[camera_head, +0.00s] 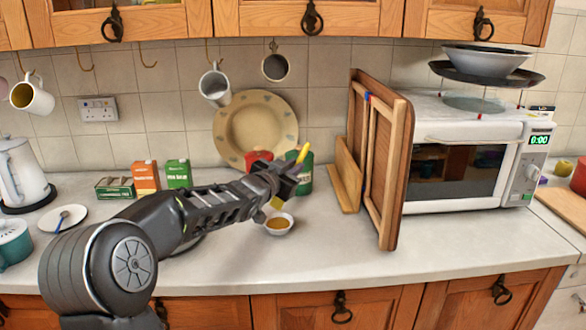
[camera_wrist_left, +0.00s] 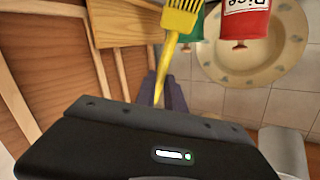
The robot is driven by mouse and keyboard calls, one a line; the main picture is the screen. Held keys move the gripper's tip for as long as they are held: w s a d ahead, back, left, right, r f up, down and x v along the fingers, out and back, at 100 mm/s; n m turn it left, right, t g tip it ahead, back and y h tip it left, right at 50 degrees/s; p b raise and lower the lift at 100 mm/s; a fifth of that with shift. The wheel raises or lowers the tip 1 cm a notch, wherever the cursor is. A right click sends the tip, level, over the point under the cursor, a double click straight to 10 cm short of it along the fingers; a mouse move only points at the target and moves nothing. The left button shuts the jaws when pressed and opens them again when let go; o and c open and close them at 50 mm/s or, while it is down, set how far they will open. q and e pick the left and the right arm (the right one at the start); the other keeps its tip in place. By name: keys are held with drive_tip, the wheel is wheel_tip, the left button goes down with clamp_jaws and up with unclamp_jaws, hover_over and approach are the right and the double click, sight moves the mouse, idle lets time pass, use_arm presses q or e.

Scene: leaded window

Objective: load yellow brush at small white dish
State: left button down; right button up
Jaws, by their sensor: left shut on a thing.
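The yellow brush (camera_head: 303,153) is in my left gripper (camera_head: 285,178), with its handle end sticking up above the fingers. Its broad head (camera_head: 277,203) points down, just above the small white dish (camera_head: 279,231). I cannot tell in the head view whether head and dish touch. The dish holds a yellow-brown substance and stands on the counter. In the left wrist view, the brush head (camera_wrist_left: 182,17) is at the top edge and the handle runs into the closed fingers (camera_wrist_left: 168,95); the dish is not visible there. My right gripper is not in view.
A leaning wooden frame (camera_head: 388,165) and a microwave (camera_head: 465,155) stand at the right. A green tin (camera_head: 305,178), a red container (camera_head: 258,157) and a large plate (camera_head: 255,115) are behind the gripper. The counter front (camera_head: 330,260) is clear.

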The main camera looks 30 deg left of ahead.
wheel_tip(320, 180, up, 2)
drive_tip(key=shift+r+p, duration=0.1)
drive_tip(key=shift+p, duration=0.65)
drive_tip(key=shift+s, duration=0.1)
